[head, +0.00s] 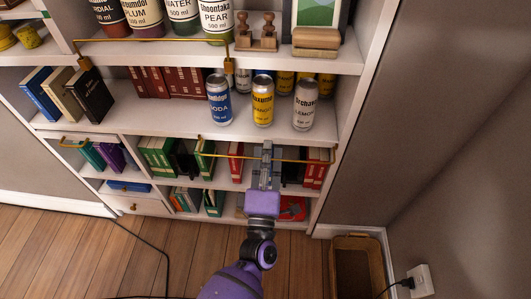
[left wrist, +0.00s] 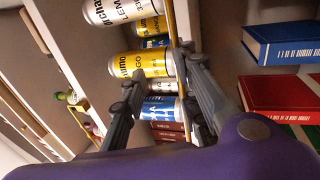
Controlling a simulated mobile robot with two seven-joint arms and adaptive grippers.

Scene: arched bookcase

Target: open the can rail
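A thin brass rail (head: 225,156) runs across the front of the bookcase just below the can shelf. Its ends show near the small brass brackets at left and right. My left gripper (head: 267,148) reaches up from below to the rail's middle. In the left wrist view the rail (left wrist: 171,20) passes close to the right finger, and the left gripper (left wrist: 161,62) has its fingers apart. I cannot tell whether a finger touches the rail. A blue can (head: 220,101), a yellow can (head: 263,102) and a silver can (head: 305,105) stand at the shelf front. My right gripper is not in view.
Books (head: 158,152) fill the shelf behind and below the rail. An upper brass rail (head: 150,41) fronts large bottles. The bookcase side panel is close on the right. A bin (head: 358,265) stands on the floor at lower right; the wooden floor at left is mostly clear.

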